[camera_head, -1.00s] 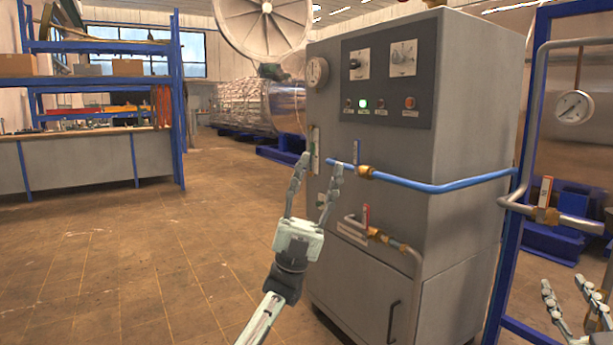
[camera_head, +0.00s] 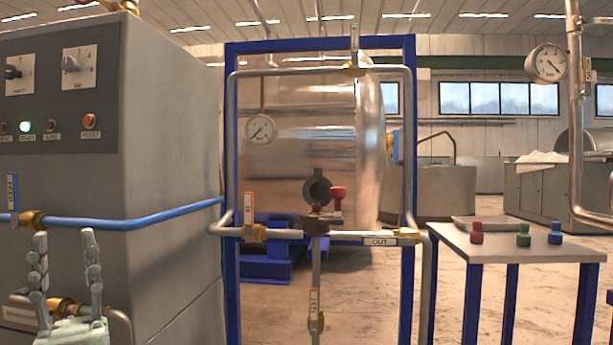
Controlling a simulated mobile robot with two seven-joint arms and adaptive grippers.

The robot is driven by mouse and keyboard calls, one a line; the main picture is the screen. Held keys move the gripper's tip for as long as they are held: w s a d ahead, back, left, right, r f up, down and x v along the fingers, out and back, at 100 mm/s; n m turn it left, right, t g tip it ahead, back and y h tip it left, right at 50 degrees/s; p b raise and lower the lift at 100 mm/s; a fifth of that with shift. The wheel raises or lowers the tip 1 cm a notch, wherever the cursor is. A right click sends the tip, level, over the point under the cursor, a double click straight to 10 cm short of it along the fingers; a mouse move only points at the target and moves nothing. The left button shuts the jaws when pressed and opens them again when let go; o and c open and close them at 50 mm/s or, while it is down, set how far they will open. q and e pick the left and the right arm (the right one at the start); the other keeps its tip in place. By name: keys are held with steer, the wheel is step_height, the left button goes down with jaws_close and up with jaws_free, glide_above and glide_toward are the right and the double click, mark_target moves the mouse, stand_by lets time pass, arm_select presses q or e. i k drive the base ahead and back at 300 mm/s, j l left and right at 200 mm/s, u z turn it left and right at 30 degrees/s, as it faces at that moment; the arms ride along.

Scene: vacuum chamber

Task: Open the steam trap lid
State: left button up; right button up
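The steam trap (camera_head: 316,220) sits on the horizontal pipe inside the blue frame, near the middle of the head view. A dark round part with a ring-like face (camera_head: 317,187) stands upright above its body, with a red knob (camera_head: 338,193) beside it. I cannot tell from here whether this round part is the lid. My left gripper (camera_head: 64,236) is at the lower left, in front of the grey cabinet. Its two fingers are apart with nothing between them. It is well to the left of the trap. My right gripper is out of view.
The grey cabinet (camera_head: 170,140) and blue pipe (camera_head: 150,227) fill the left. A small table (camera_head: 515,247) with red, green and blue pieces stands at the right.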

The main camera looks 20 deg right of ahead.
mark_target(317, 188)
steer(key=i+j+z, duration=0.4)
steer(key=i, duration=0.15)
steer(key=i+j+z, duration=0.8)
steer(key=j, duration=0.45)
steer(key=i+l+z, duration=0.1)
steer(key=i+l, duration=0.45)
steer(key=l, duration=0.5)
steer(key=i+z, duration=0.05)
